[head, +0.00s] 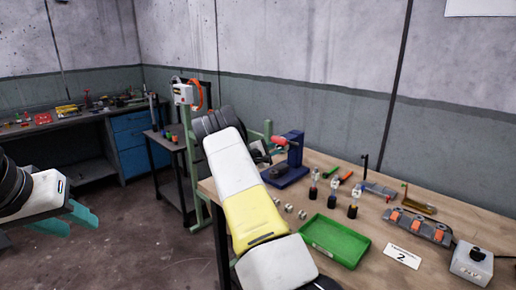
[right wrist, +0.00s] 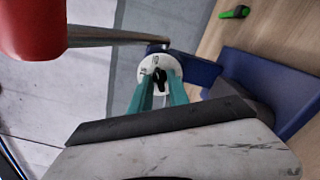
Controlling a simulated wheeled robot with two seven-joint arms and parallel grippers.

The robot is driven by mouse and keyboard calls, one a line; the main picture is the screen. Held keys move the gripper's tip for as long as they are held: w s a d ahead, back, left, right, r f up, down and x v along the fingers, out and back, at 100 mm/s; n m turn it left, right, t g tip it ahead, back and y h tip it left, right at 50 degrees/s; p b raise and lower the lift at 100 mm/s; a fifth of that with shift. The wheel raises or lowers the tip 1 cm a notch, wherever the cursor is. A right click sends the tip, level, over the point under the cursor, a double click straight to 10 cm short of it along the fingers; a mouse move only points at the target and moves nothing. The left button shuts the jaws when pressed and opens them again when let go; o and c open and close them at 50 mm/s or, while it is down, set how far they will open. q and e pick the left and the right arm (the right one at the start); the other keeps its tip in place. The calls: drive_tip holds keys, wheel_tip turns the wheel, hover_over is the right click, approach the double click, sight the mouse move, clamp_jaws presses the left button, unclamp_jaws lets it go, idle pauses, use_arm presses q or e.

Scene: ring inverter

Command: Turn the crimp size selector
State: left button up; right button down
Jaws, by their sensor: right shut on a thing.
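The crimp size selector is a white round dial (right wrist: 147,66) with marks and a black knob (right wrist: 160,76) in the right wrist view. It sits beside the blue body of the press (right wrist: 245,75). My right gripper (right wrist: 160,88) has its teal fingers shut on the black knob, one on each side. In the head view the blue press (head: 290,170) with its red handle (head: 280,141) stands at the bench's far left; my right arm hides the dial and most of the right gripper there. My left gripper (head: 70,222) is open and empty, away from the bench at left.
On the wooden bench (head: 400,210) are a green tray (head: 335,240), several small bottle-like parts, a card marked 2 (head: 402,256), a grey holder with orange parts (head: 418,226) and a grey box with a black button (head: 472,262). A red handle (right wrist: 30,25) lies close to my right wrist.

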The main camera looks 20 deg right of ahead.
drive_tip(key=c, duration=1.5)
unclamp_jaws()
drive_tip(key=shift+c, duration=0.2)
drive_tip(key=v, duration=0.8)
